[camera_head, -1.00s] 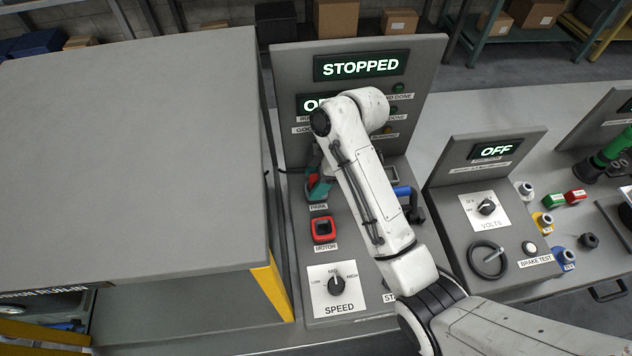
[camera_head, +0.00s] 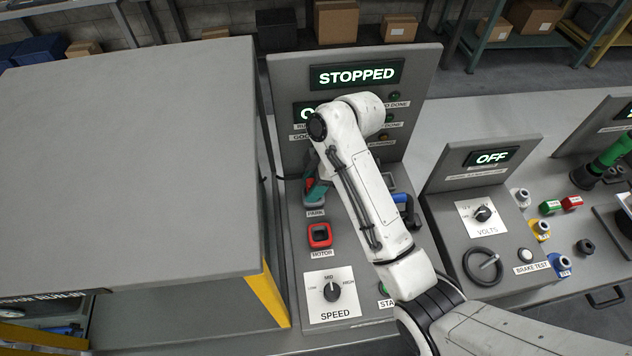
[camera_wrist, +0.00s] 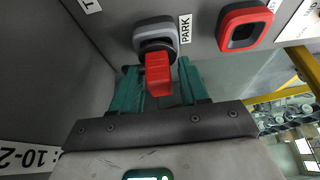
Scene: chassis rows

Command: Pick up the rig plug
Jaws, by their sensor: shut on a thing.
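The red rig plug (camera_wrist: 158,74) sits at the grey PARK socket (camera_wrist: 156,32) in the wrist view. My gripper (camera_wrist: 161,68) has its teal fingers on either side of the plug and is shut on it. The plug still meets the socket; how deep it sits I cannot tell. In the head view, a teal finger of my gripper (camera_head: 315,193) and a bit of the red plug (camera_head: 309,184) show above the PARK label. My arm hides part of that panel.
A large grey box (camera_head: 130,150) stands close on the left. An upright panel reading STOPPED (camera_head: 356,75) rises behind. A VOLTS console (camera_head: 483,214) stands to the right.

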